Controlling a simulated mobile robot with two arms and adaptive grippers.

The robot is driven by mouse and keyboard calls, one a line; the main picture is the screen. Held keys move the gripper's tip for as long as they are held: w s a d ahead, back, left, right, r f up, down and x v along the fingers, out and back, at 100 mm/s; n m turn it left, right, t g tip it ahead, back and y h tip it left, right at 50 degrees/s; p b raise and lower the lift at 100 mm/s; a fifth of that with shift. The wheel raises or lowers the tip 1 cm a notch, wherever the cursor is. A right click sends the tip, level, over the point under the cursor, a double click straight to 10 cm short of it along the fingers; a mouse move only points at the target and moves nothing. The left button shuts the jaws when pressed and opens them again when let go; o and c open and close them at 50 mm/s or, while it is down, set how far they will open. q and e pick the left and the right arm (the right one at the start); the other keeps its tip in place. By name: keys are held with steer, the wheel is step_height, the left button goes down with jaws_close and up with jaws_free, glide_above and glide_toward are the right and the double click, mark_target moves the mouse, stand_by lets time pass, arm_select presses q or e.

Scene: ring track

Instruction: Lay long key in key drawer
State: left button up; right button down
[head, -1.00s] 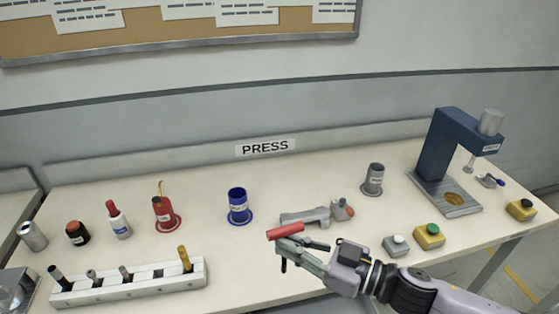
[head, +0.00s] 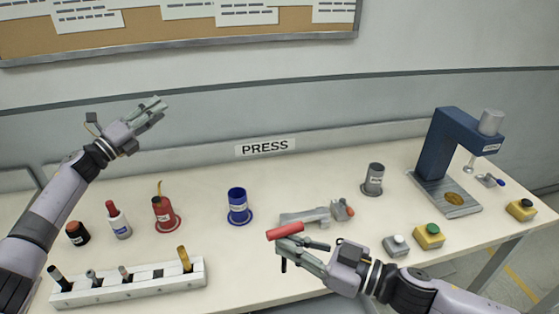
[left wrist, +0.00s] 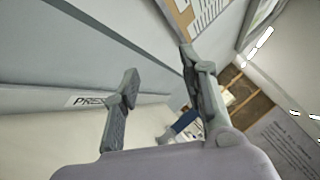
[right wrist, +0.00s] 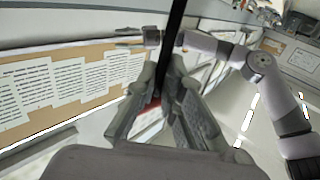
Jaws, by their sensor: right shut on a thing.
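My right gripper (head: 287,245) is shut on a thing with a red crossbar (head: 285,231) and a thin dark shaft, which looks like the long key. It is held above the front of the bench. In the right wrist view its dark shaft (right wrist: 173,35) runs up from between the fingers, with a bit of red (right wrist: 152,105) behind them. My left gripper (head: 155,112) is raised at the left in front of the wall. In the left wrist view its fingers (left wrist: 160,85) are spread and empty. I cannot make out a key drawer in any view.
A white rack (head: 130,283) with several pegs stands at the front left. A red can (head: 164,215), blue cup (head: 238,207), grey cup (head: 373,180) and grey tool (head: 305,216) stand or lie behind. A blue press (head: 450,150) and button boxes (head: 429,236) are at right.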

arm_select(q)
steer(key=s+d+r+m+g+h, duration=0.3)
steer(key=d+r+m+g, duration=0.15)
steer(key=d, duration=0.55)
steer(key=s+d+r+m+g+h, duration=0.25)
steer(key=d+m+g, duration=0.2)
steer(key=d, duration=0.45)
steer(key=s+d+r+m+g+y, duration=0.2)
steer(key=s+d+m+g+y, duration=0.35)
steer(key=s+d+g, duration=0.75)
steer(key=m+t+y, duration=0.3)
steer(key=m+y, duration=0.1)
steer(key=y, duration=0.7)
glide_toward(284, 228)
steer(key=x, duration=0.9)
jaws_close()
arm_select(e)
steer(key=c, duration=1.6)
jaws_free()
steer(key=shift+c, duration=0.2)
